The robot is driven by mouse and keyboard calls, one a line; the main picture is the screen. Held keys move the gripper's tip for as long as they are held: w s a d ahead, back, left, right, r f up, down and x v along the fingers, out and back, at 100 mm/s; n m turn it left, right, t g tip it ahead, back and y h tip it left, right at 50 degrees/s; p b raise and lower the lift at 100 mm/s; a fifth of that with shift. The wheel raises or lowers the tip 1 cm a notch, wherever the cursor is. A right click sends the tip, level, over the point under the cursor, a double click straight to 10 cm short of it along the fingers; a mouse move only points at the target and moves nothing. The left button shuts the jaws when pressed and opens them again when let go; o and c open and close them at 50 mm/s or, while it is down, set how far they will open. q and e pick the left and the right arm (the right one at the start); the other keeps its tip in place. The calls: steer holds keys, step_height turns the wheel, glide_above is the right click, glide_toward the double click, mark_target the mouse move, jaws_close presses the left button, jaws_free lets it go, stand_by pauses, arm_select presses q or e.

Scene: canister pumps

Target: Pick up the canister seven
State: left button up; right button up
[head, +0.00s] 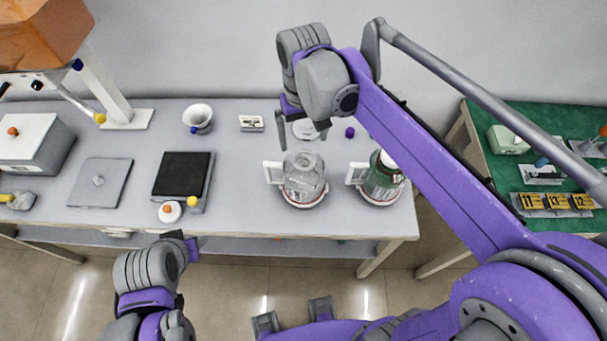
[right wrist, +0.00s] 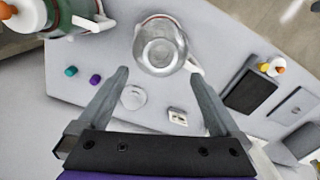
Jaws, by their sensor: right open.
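Two canisters with white handles stand near the right end of the grey table. One is clear glass (head: 304,180); the other holds something green (head: 381,182) and has a white top. I can read no number seven on either. In the right wrist view the clear canister (right wrist: 160,47) is ahead of the fingers and the green one (right wrist: 90,20) is at the upper left. My right gripper (head: 303,138) is open and empty above the table, behind the clear canister; its fingers also show in the right wrist view (right wrist: 156,78). My left gripper (head: 188,246) is near the table's front edge, its jaws unclear.
A white disc (right wrist: 133,97), a small white block (head: 251,123) and a purple peg (head: 350,132) lie near my right gripper. A black-topped device (head: 182,174), a grey plate (head: 100,184) and a white cup (head: 198,117) stand leftward. A green table (head: 510,170) bears numbered yellow tags.

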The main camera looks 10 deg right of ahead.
mark_target(304, 163)
step_height(304, 163, down, 3)
steer(key=shift+s+a+r, duration=0.1)
steer(key=shift+a+r, duration=0.05)
step_height(304, 163, down, 5)
steer(key=shift+c, duration=0.3)
jaws_close()
stand_by(0.4)
